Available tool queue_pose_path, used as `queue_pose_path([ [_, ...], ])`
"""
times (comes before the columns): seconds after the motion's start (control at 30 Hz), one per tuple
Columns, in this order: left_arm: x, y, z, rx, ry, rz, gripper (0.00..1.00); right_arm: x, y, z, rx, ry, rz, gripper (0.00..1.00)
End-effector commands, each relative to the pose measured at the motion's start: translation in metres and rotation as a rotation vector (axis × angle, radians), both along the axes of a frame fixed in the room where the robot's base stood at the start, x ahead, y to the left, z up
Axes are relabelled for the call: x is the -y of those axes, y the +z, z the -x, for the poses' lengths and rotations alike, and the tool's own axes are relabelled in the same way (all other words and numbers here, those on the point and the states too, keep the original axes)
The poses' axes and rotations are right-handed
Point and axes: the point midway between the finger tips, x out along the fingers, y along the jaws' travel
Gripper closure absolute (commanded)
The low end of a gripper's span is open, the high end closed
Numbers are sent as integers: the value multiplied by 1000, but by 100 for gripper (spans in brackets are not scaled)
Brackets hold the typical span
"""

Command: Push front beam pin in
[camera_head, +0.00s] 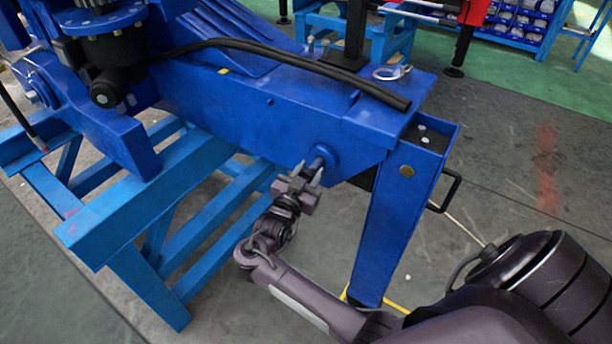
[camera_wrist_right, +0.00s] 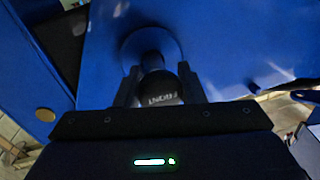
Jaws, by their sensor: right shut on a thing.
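The front beam pin (camera_wrist_right: 158,86) is a dark round pin that sticks out of a round blue collar on the side of the blue beam. In the head view the pin (camera_head: 317,163) shows at the collar (camera_head: 323,157), near the beam's right end. My right gripper (camera_head: 308,172) is at the pin, and in the right wrist view its two fingers (camera_wrist_right: 158,88) are shut around the pin's outer end, one on each side. White lettering shows on the pin's end face. How deep the pin sits in the beam is hidden. My left gripper is not in view.
The blue beam (camera_head: 250,95) rests on a blue upright post (camera_head: 392,230) with a black handle (camera_head: 446,190) at right. A blue trestle frame (camera_head: 150,200) stands at left. A black hose (camera_head: 300,62) lies along the beam's top. Grey floor is open at right.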

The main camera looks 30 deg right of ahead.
Motion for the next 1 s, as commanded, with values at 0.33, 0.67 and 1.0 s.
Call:
queue_pose_path([
  [0.33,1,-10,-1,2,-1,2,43,35,1,-14,-1,-1,3,100],
  [0.67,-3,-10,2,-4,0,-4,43,35,2,-14,1,-2,4,45],
  [1.0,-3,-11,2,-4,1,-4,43,31,0,-12,1,0,1,43],
])
